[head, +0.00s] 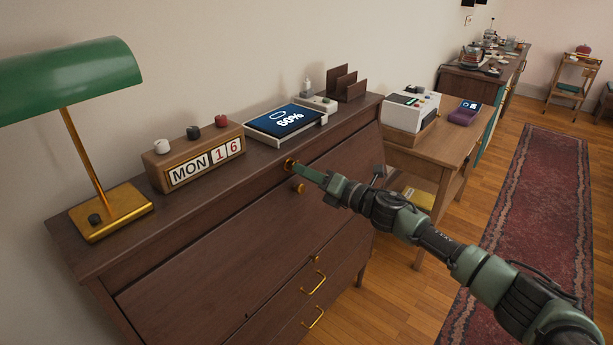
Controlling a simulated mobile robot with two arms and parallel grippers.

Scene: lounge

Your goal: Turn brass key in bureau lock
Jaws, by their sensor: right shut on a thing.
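The dark wood bureau (215,252) stands along the wall, with its sloping front panel closed. The brass lock (289,163) sits near the top of the front. My right gripper (300,169) reaches in from the lower right, with its fingertips at the lock. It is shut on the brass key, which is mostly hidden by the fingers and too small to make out. I cannot tell how far the key is turned. A round brass knob (298,186) is just below the fingers. My left gripper is not in view.
A side table (440,145) with a white machine (410,108) stands right of the bureau.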

